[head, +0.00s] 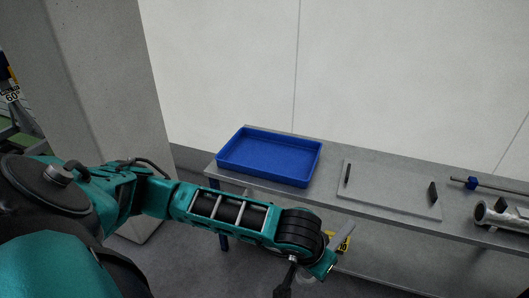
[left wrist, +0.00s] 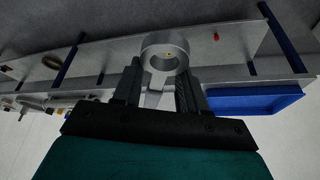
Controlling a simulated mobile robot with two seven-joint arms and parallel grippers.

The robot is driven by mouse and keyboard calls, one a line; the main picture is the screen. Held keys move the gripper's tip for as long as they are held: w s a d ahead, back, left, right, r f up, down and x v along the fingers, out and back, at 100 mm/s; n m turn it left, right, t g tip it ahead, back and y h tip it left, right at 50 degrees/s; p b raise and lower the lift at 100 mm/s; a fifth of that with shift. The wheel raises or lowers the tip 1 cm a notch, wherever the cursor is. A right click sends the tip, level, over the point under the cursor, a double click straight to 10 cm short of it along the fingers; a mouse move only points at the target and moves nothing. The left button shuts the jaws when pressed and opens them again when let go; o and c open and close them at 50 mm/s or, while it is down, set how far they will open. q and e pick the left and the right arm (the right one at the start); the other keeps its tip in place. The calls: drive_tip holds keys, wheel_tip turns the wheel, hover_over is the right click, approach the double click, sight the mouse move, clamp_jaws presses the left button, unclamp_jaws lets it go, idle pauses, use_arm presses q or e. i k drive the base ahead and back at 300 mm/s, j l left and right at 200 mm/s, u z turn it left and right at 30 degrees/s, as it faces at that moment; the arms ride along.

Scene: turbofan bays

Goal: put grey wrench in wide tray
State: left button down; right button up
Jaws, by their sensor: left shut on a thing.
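The grey wrench (left wrist: 165,51) shows in the left wrist view, with its round ring end standing out beyond my fingers. My left gripper (left wrist: 158,82) is shut on its shaft. In the head view my left wrist is in front of the bench, below and to the right of the tray, and hides most of the grip. The wide tray (head: 268,178) is blue, shallow and empty, at the left end of the bench. Its side also shows at the right of the left wrist view (left wrist: 250,103). My right gripper is not in view.
The grey bench (head: 330,207) runs to the right along a pale wall. A light flat board (head: 390,190) with two dark upright pieces lies right of the tray. Further right are a rod with a blue block (head: 472,183) and a metal cylinder (head: 497,213). A pale pillar (head: 100,90) stands at left.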

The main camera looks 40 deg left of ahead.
sight(264, 156)
drive_tip(key=i+j+u, duration=0.3)
drive_tip(key=i+j, duration=0.75)
